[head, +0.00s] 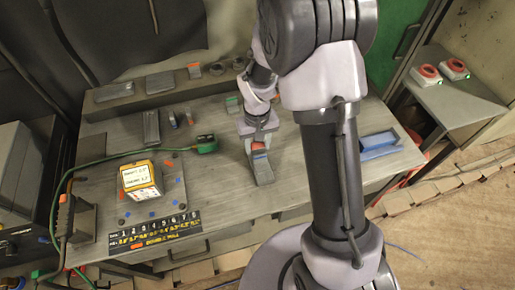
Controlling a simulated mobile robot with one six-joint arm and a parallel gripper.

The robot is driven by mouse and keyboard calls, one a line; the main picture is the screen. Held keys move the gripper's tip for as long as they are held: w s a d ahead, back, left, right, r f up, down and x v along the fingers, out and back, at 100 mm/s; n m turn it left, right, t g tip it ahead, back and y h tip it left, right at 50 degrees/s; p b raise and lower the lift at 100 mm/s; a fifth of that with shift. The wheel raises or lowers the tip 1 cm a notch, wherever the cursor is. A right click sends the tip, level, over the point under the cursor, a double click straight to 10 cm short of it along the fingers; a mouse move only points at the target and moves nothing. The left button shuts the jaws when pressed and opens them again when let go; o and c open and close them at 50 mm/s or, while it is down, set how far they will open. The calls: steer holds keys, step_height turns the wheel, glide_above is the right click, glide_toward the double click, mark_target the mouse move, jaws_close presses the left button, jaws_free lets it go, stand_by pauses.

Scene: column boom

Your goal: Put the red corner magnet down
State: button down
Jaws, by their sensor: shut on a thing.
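The red corner magnet (258,146) is a small red piece between the fingers of my gripper (258,149). My gripper points down over the middle of the workbench (215,185) and is shut on the magnet, low over the bench top. A grey block (264,173) lies right below and in front of the fingers. I cannot tell whether the magnet touches it. The wrist above hides part of the magnet.
A yellow box (140,178) stands on a board at the left, with a green connector (203,144) and cable behind it. A blue tray (380,145) is at the right, beyond my arm. Small parts line the back ledge (165,93).

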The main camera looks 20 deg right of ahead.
steer(key=shift+f, duration=0.8)
steer(key=shift+f, duration=0.2)
steer(key=c, duration=0.8)
jaws_free()
steer(key=shift+o, duration=0.2)
steer(key=shift+r, duration=0.15)
